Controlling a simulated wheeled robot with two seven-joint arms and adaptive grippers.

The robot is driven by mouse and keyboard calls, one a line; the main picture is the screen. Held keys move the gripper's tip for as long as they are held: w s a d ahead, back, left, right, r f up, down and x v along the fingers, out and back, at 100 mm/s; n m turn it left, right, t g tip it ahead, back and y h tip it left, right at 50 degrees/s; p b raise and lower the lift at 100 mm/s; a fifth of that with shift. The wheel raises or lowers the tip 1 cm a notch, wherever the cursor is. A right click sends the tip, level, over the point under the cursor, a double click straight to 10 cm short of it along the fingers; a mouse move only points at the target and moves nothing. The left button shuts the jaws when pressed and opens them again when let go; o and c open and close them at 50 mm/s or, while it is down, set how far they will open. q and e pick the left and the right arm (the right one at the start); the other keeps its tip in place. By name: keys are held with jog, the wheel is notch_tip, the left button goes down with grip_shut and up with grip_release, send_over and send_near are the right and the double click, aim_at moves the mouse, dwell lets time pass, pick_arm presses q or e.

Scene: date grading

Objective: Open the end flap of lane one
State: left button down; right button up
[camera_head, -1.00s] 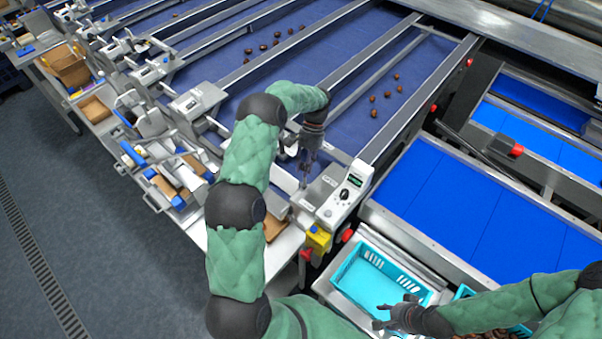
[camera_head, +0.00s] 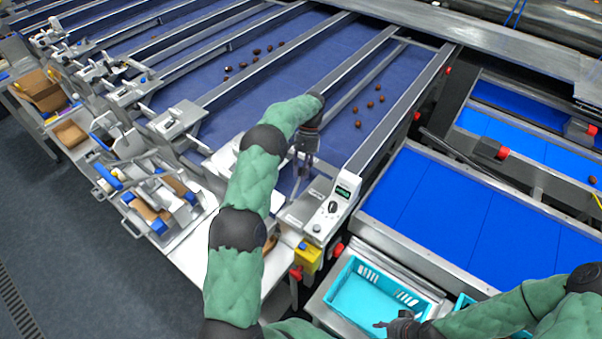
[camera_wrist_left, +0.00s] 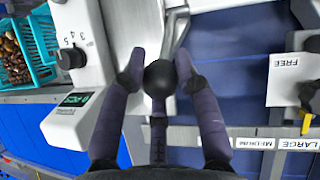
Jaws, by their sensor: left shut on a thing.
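My left gripper (camera_wrist_left: 158,85) is shut on a black ball knob (camera_wrist_left: 160,76) in the left wrist view. The knob sits at the end of a grey metal lever (camera_wrist_left: 178,32). In the head view my left gripper (camera_head: 304,165) reaches down at the near end of a blue belt lane (camera_head: 345,128), beside a white control box (camera_head: 333,208). The same box (camera_wrist_left: 72,127) has a green display in the wrist view. The end flap cannot be made out clearly behind my arm and gripper. My right gripper (camera_head: 392,325) is by a teal crate; its finger opening is unclear.
The teal crate (camera_head: 343,290) stands below the control box, with a yellow box (camera_head: 307,257) nearby. Several dates lie on the lane belt. Bright blue belts (camera_head: 450,215) lie to the right. Trays and brown boxes crowd the left bench. The grey floor at left is clear.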

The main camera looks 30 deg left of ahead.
pick_arm(q)
jog(key=shift+d+f, duration=0.1)
jog(key=shift+f, duration=0.05)
jog(key=c, duration=0.9)
grip_release()
jog(key=shift+w, duration=0.15)
jog(key=v, duration=0.7)
jog(key=shift+r, duration=0.2)
